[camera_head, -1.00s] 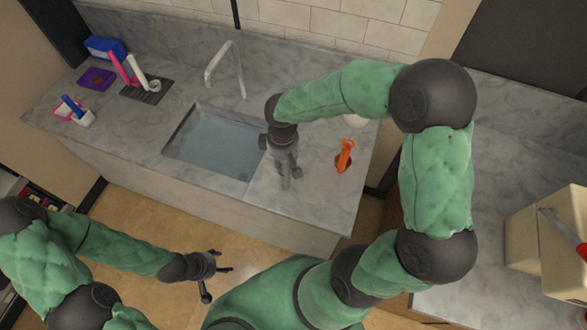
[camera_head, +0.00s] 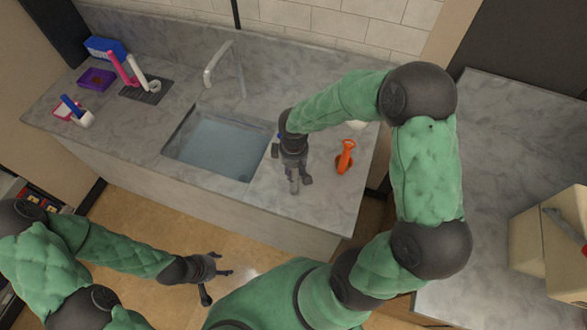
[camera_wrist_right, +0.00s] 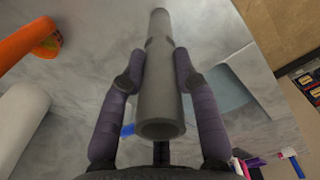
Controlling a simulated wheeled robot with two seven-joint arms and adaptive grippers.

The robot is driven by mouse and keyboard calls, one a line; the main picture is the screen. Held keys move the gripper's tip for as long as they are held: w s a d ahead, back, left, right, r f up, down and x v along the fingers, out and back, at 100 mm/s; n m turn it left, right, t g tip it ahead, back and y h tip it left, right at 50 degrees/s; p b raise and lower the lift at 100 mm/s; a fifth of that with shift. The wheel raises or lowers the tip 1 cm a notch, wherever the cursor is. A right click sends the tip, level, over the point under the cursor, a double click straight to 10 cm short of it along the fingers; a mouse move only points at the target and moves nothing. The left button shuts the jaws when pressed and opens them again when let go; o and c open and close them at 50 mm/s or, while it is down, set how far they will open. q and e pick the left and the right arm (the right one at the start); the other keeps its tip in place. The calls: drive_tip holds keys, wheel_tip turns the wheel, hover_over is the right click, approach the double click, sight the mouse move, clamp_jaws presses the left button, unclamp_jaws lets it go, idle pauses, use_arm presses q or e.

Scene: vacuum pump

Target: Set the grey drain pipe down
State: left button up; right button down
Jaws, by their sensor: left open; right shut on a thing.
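The grey drain pipe (camera_wrist_right: 158,85) is a plain tube with a collar, seen end-on and lengthwise in the right wrist view. My right gripper (camera_wrist_right: 160,68) is shut on it, with one finger on each side. In the head view my right gripper (camera_head: 299,184) is over the marble counter between the sink and the orange object; the pipe is hard to make out from the gripper there. I cannot tell whether the pipe touches the counter. My left gripper (camera_head: 218,284) is open and empty, low in front of the counter.
The sink (camera_head: 212,143) with its faucet (camera_head: 222,64) lies left of my right gripper. An orange object (camera_head: 345,157) stands close on the right, with a white thing (camera_wrist_right: 20,117) near it. Pink, blue and purple items occupy the far left counter. Counter in front of the orange object is clear.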

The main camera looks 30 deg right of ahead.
drive_tip(key=c, duration=0.9)
unclamp_jaws()
drive_tip(key=shift+f, duration=0.15)
wheel_tip(320, 180, up, 12)
drive_tip(key=shift+r+p, duration=0.2)
drive_tip(key=shift+p, duration=0.95)
